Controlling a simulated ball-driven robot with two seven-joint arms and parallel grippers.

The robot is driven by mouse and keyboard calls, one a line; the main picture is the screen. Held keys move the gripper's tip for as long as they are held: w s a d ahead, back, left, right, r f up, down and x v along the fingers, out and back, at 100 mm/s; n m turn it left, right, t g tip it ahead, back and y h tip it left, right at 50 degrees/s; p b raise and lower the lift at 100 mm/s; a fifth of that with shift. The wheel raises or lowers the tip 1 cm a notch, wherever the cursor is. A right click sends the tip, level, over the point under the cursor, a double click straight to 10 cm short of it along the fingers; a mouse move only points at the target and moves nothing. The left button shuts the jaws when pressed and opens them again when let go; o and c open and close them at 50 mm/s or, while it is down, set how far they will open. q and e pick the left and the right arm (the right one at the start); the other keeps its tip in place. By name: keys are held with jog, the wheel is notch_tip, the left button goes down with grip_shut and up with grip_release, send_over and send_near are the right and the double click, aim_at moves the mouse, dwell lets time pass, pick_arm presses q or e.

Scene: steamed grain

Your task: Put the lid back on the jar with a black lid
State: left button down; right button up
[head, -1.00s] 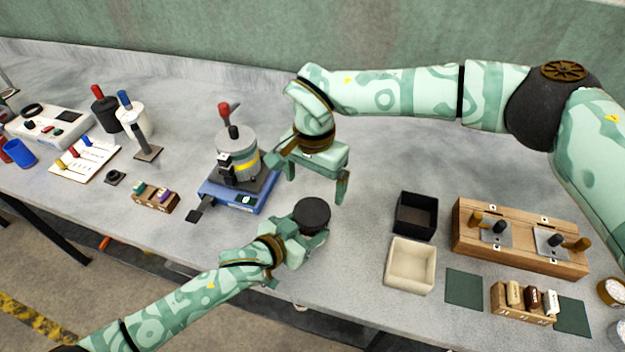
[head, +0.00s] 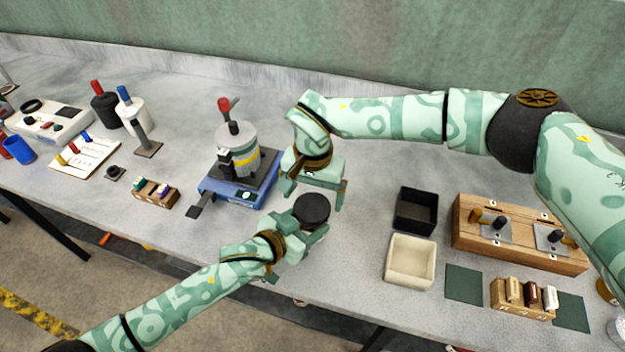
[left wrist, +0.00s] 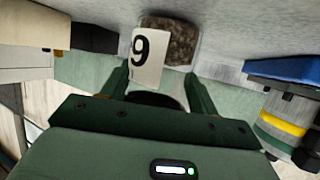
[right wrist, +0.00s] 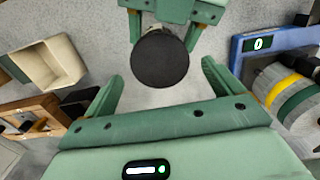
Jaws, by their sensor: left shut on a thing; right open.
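A jar (left wrist: 181,42) with brown contents and a white label with a black 9 shows in the left wrist view. A round black lid (head: 312,208) is at the jar's top; it also shows from above in the right wrist view (right wrist: 160,58). I cannot tell whether the lid is fully seated. My left gripper (head: 311,224) is shut on the jar, with its fingers on either side. My right gripper (head: 315,198) is open and empty beside the lid, its fingers spread towards it in the right wrist view (right wrist: 162,74). Most of the jar's body is hidden in the head view.
A blue device (head: 236,195) with a grey pot (head: 236,140) stands close left of the grippers. A black box (head: 415,212) and a cream box (head: 410,262) stand to the right, before a wooden rack (head: 520,245). Bare table lies between.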

jog(key=shift+f, duration=1.4)
jog(key=shift+c, duration=0.3)
jog(key=c, duration=0.9)
jog(key=m, duration=0.5)
jog(key=shift+c, duration=0.2)
jog(key=m, duration=1.1)
jog(key=shift+a, duration=0.1)
jog(key=o, duration=1.1)
jog(key=shift+c, duration=0.2)
